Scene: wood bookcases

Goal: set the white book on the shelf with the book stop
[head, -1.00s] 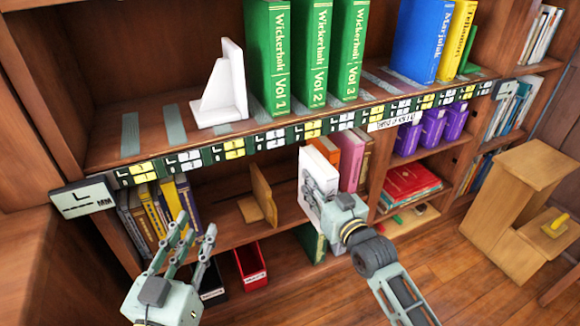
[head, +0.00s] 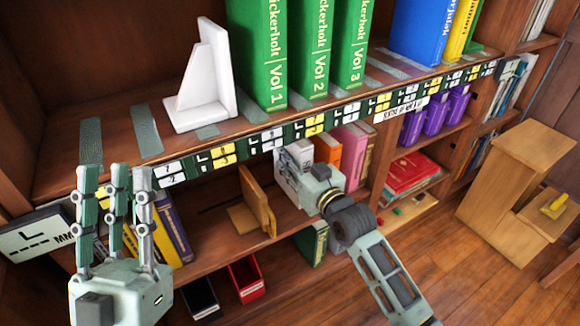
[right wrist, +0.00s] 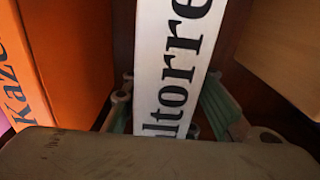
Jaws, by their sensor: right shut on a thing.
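The white book (right wrist: 178,50) with black spine lettering stands upright between my right gripper's fingers in the right wrist view. In the head view the white book (head: 299,150) is mostly hidden behind my right gripper (head: 290,170), which is shut on it at the lower shelf (head: 205,262). A wooden book stop (head: 257,200) stands on that shelf to the left, apart from the book. An orange book (head: 327,150) is just right of it. A white bookend (head: 205,85) stands on the upper shelf. My left gripper (head: 115,180) is open and empty, fingers up, at the left.
Green volumes (head: 257,50) stand on the upper shelf. Pink books (head: 350,155) stand right of the orange one. Dark and yellow books (head: 172,230) fill the lower shelf's left. Below are a red bin (head: 246,280) and black bin (head: 203,298). A wooden step stool (head: 500,185) stands right.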

